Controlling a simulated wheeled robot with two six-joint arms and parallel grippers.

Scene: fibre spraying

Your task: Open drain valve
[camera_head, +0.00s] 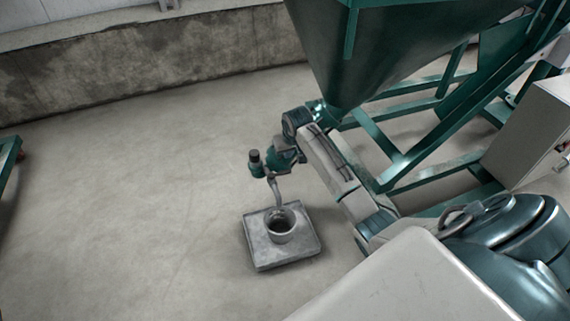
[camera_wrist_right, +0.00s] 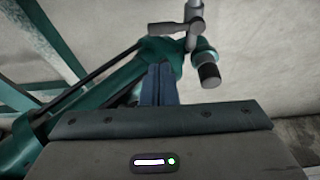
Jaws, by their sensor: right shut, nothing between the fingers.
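The drain valve is a teal fitting (camera_head: 276,160) at the foot of the green hopper, with a dark knob or cap (camera_head: 255,157) on its left and a grey curved pipe (camera_head: 276,188) hanging down. In the right wrist view, a grey bar-like part (camera_wrist_right: 172,28) and the dark cap (camera_wrist_right: 207,72) show beyond my fingers. My right gripper (camera_wrist_right: 159,70) is shut and empty, its fingertips close to the teal fitting; I cannot tell if they touch. In the head view my right arm partly hides the valve. My left gripper is not in view.
A grey round pot (camera_head: 281,227) stands on a square grey slab (camera_head: 288,259) below the pipe. The green hopper (camera_head: 385,40) and its frame legs (camera_head: 425,160) stand to the right. Open concrete floor lies to the left, with a low wall behind.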

